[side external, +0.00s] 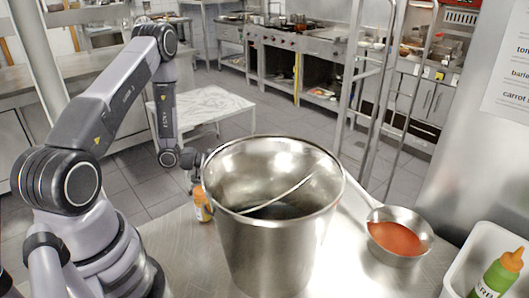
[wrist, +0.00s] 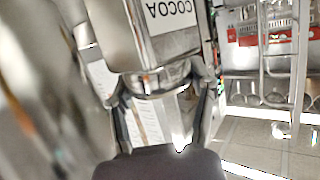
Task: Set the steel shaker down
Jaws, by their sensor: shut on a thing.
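The steel shaker (wrist: 140,30) fills the top middle of the wrist view, with a white label reading "COCOA" upside down in the picture. My gripper (wrist: 163,82) has a finger on each side of it and is shut on it. In the side view my gripper (side external: 194,162) is at the left rim of a large steel bucket, partly behind it. The shaker is hidden by the bucket there, so its height above the counter cannot be told.
The tall steel bucket (side external: 265,245) with a thin rod across it stands mid-counter. A small orange bottle (side external: 202,207) is at its left. A pan of red sauce (side external: 397,238) and a white bin (side external: 468,265) with a green bottle (side external: 497,275) are at right. Bare counter (side external: 180,250) lies left.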

